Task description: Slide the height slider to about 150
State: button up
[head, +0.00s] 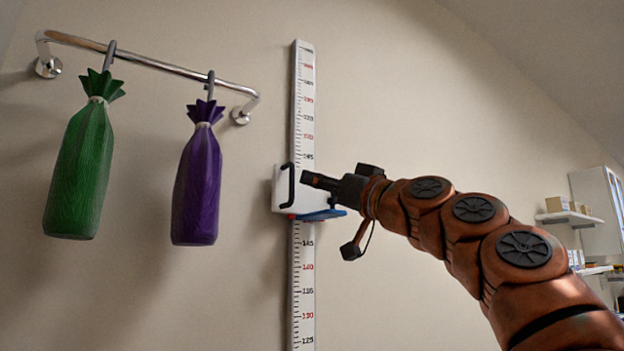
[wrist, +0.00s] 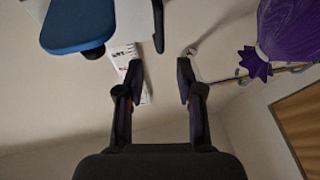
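The height slider (head: 284,196) is a white block on a tall white ruler (head: 303,115) fixed to the wall. It has a black handle (head: 287,186) on its front and a blue paddle (head: 320,214) at its lower edge. The mark 145 shows a little below the slider; the marks behind it are hidden. My gripper (head: 318,181) is in front of and right of the handle. In the wrist view my gripper (wrist: 158,76) is open and empty. The blue paddle (wrist: 78,25) and handle (wrist: 158,27) lie beyond the fingertips there, not between them.
A metal rail (head: 150,66) on the wall left of the ruler carries a green bag (head: 78,170) and a purple bag (head: 197,185). The purple bag (wrist: 288,30) also shows in the wrist view. Shelves (head: 568,218) are at far right. The wall around the ruler is otherwise bare.

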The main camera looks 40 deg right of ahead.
jog(key=shift+v, duration=1.65)
